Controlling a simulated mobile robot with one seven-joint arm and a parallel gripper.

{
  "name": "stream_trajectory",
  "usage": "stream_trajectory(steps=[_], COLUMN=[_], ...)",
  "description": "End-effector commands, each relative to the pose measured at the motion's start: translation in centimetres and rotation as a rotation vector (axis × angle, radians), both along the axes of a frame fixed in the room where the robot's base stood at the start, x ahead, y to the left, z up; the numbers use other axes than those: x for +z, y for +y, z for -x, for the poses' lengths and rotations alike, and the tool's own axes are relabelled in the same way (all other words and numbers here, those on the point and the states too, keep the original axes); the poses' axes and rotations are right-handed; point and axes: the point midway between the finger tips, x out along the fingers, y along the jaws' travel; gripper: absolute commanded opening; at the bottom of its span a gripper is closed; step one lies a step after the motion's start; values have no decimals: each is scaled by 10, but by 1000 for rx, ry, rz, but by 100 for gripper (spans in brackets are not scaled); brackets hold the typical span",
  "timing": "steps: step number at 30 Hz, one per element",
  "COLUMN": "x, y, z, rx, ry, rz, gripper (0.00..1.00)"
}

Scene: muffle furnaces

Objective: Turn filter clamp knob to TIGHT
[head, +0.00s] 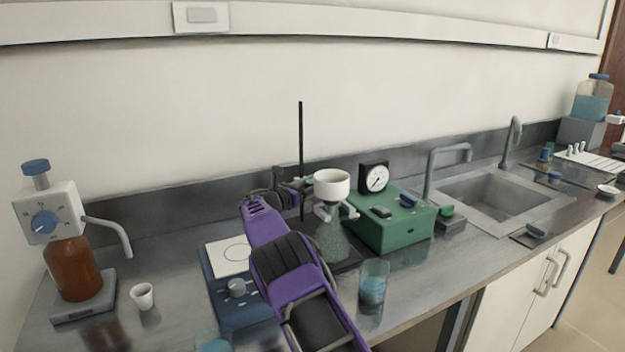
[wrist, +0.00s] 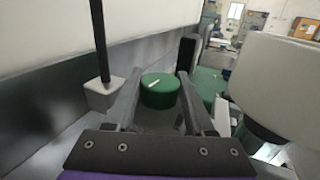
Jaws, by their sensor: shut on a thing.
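The filter clamp knob (wrist: 158,92) is a round green knob with a white pointer line, between my fingertips in the wrist view. My gripper (wrist: 160,80) is shut on it, one finger on each side. In the head view my gripper (head: 286,190) is at the stand rod (head: 300,140), left of the white funnel (head: 331,184); the knob is hidden there. The funnel sits above a conical flask (head: 332,238). In the wrist view the funnel (wrist: 280,85) is close at the right. I cannot read any TIGHT label.
A green pump box (head: 395,230) with a dial gauge (head: 374,178) stands right of the flask. A beaker of blue liquid (head: 373,283) is near the front edge. A blue hotplate (head: 228,300) lies under my arm. A bottle dispenser (head: 75,270) stands at the left.

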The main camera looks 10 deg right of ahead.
Motion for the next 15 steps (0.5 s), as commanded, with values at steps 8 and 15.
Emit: stream_trajectory(steps=[8,15], x=[6,5], y=[0,1], z=[0,1], rx=[-62,-74], ry=[-5,-1], rz=[1,-2], gripper=[0,0])
